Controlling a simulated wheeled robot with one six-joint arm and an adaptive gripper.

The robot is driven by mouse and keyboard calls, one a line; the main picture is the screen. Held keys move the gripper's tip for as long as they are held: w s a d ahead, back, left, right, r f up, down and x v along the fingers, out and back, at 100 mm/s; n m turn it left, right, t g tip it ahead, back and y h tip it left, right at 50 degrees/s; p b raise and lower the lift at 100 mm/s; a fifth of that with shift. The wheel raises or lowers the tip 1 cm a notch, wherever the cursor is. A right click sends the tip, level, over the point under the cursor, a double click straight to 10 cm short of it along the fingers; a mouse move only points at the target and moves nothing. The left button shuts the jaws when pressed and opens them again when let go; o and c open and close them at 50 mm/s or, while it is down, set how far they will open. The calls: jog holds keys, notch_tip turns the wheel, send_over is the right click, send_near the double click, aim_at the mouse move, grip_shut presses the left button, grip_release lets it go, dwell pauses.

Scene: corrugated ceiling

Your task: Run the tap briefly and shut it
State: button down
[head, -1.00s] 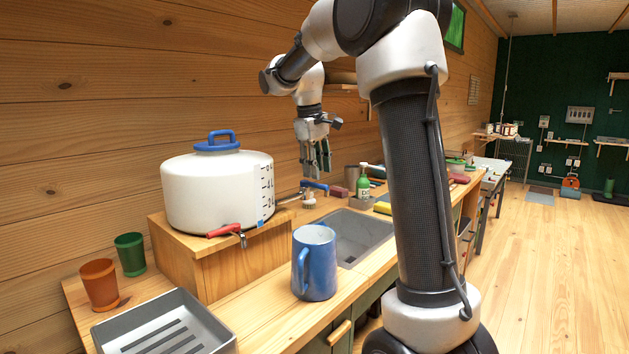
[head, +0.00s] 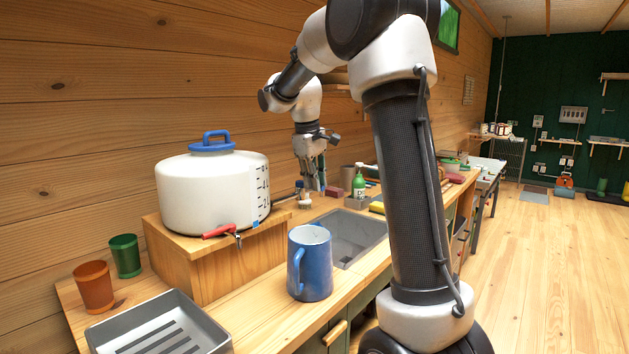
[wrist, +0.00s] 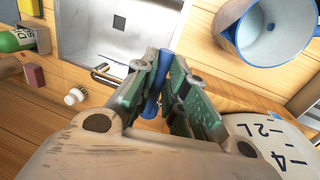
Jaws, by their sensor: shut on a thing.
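The sink tap has a blue lever handle (wrist: 152,107), and in the wrist view it sits between the fingers of my gripper (wrist: 166,62). My gripper (head: 315,187) is shut on this handle at the back edge of the sink. In the head view the fingers mostly hide the handle. The tap's metal spout (wrist: 106,76) points toward the grey sink basin (wrist: 100,25). I see no water stream. A separate red-levered tap (head: 220,231) is on the white water container (head: 200,190), apart from my gripper.
A blue mug (head: 312,268) stands on the counter in front of the sink. A small white-headed brush (wrist: 75,96), a green bottle (head: 359,184) and a red block (wrist: 35,77) are near the tap. Orange (head: 94,288) and green (head: 126,256) cups stand at left by a grey tray (head: 160,330).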

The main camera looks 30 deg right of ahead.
jog(key=shift+w+d+n, duration=0.25)
jog(key=shift+d+n, duration=0.25)
jog(key=shift+n, duration=0.6)
jog(key=c, duration=1.5)
grip_release()
jog(key=shift+o, duration=0.2)
notch_tip(320, 180, up, 12)
jog(key=s+a, duration=0.1)
jog(key=a, duration=0.1)
jog(key=shift+s, duration=0.15)
jog(key=shift+f, duration=0.1)
